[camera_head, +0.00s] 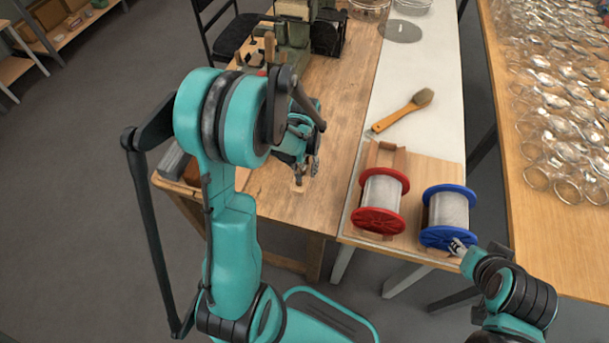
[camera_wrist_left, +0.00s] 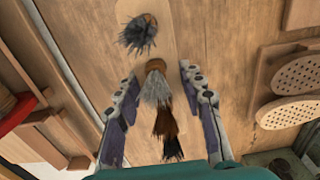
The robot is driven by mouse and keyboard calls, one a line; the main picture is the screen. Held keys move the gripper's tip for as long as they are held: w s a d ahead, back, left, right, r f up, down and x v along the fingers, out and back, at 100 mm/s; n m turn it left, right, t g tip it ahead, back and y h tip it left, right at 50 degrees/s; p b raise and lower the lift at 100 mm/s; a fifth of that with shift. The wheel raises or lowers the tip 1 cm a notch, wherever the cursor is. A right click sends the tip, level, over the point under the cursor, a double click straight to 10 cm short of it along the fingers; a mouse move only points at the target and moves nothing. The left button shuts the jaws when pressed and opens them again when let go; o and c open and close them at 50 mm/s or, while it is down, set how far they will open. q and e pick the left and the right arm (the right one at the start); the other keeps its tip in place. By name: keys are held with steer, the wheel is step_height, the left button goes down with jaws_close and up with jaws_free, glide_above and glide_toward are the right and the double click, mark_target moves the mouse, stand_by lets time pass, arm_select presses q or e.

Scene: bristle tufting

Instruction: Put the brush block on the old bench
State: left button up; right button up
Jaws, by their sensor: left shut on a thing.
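The old bench (camera_head: 335,85) is the worn brown wooden table in the middle of the head view; its top also shows in the left wrist view (camera_wrist_left: 235,35). My left gripper (camera_head: 306,172) is low over its near end, fingers downward. In the left wrist view, my left gripper (camera_wrist_left: 162,112) is shut on the brush block (camera_wrist_left: 165,55), a pale wooden piece with grey, brown and black bristle tufts between and ahead of the fingers. The arm hides most of the block in the head view. I cannot tell whether it touches the bench. My right gripper (camera_head: 459,246) is beside the blue spool; its finger state is unclear.
A red spool (camera_head: 381,200) and blue spool (camera_head: 446,214) stand on a board on the white table (camera_head: 440,108). Green machinery (camera_head: 291,42) stands at the bench's back. Perforated wooden ovals (camera_wrist_left: 287,112) are right in the wrist view.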

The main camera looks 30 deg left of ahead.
arm_select(q)
step_height(320, 180, down, 4)
steer(key=shift+b, duration=0.8)
steer(key=shift+r, duration=0.1)
steer(key=shift+f, duration=0.25)
steer(key=o, duration=1.3)
steer(key=shift+r, duration=0.1)
steer(key=shift+c, duration=0.2)
steer(key=shift+r, duration=0.1)
